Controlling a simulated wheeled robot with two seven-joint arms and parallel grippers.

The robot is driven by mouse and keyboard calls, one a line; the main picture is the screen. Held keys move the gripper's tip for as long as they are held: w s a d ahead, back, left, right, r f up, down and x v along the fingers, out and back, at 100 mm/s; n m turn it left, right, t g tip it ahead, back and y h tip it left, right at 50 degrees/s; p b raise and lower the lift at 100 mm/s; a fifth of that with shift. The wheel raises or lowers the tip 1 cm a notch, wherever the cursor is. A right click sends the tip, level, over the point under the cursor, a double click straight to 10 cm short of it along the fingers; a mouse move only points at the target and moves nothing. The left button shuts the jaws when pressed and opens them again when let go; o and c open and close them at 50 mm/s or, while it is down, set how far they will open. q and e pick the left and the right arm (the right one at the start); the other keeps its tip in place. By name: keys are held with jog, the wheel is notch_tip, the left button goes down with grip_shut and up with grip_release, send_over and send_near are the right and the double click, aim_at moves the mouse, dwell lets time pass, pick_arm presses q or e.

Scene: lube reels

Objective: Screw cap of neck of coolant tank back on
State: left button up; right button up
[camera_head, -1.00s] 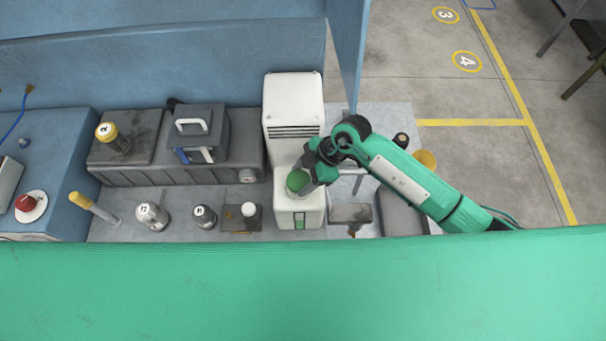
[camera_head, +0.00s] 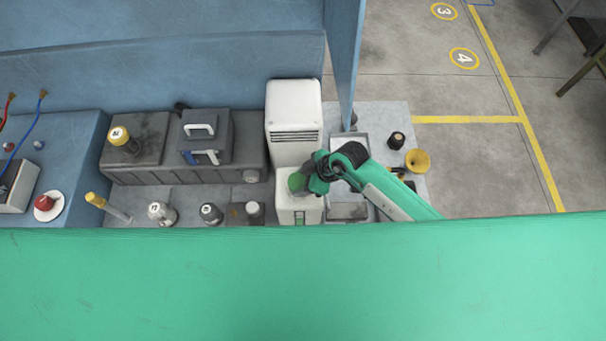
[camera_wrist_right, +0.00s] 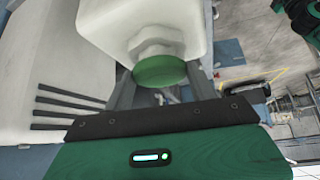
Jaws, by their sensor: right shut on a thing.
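The white coolant tank (camera_head: 300,212) stands right of centre in the head view, with a tall vented part behind and a low front part. A green cap (camera_head: 298,182) sits at its neck. In the right wrist view the cap (camera_wrist_right: 160,70) is against the white hex-shaped neck (camera_wrist_right: 155,45); I cannot tell how tightly it is seated. My right gripper (camera_head: 308,182) reaches in from the right and is shut on the cap, with one finger on each side in the wrist view (camera_wrist_right: 160,84). My left gripper is not in view.
A grey case (camera_head: 205,140) on a dark box and several small bottles (camera_head: 162,213) stand left of the tank. A grey tray (camera_head: 348,211), a yellow funnel (camera_head: 417,160) and a dark bottle (camera_head: 396,140) are to its right. A blue panel (camera_head: 342,60) rises behind.

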dwell(0.4)
jog(key=shift+s+a+r+m+t+p, duration=0.1)
jog(key=shift+r+m+t+p, duration=0.15)
jog(key=shift+m+p, duration=0.4)
jog(key=shift+s+a+f+m+t, duration=0.1)
jog(key=shift+f+m+t, duration=0.1)
jog(key=shift+m+t, duration=0.2)
jog(key=shift+m+t+h, duration=0.45)
jog(key=shift+m+h, duration=0.05)
jog(key=shift+m, duration=0.65)
jog(key=shift+m+t, duration=0.3)
jog(key=shift+m, duration=0.3)
jog(key=o, duration=1.1)
jog(key=shift+o, duration=0.6)
jog(key=shift+f, duration=0.1)
